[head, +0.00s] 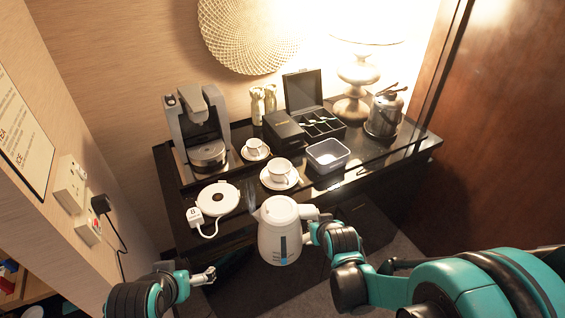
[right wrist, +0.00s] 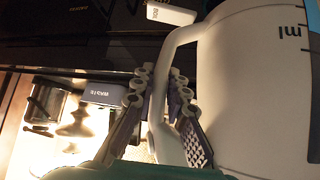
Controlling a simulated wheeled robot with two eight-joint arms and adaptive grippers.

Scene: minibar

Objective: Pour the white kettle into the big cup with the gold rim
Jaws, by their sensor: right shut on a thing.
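The white kettle (head: 277,235) hangs upright in front of the counter's front edge, its spout toward the left. My right gripper (head: 316,226) is shut on its handle. In the right wrist view the handle (right wrist: 165,85) passes between the fingers (right wrist: 165,105), beside the kettle body (right wrist: 250,85). The larger white cup (head: 280,168) stands on a saucer behind the kettle, apart from it. A smaller white cup (head: 255,147) is behind it to the left. Gold on the rims is too small to make out. My left gripper (head: 208,276) is low at the left, holding nothing visible.
The round white kettle base (head: 217,198) with its cord lies on the black counter at left. A coffee machine (head: 200,125) stands behind it.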

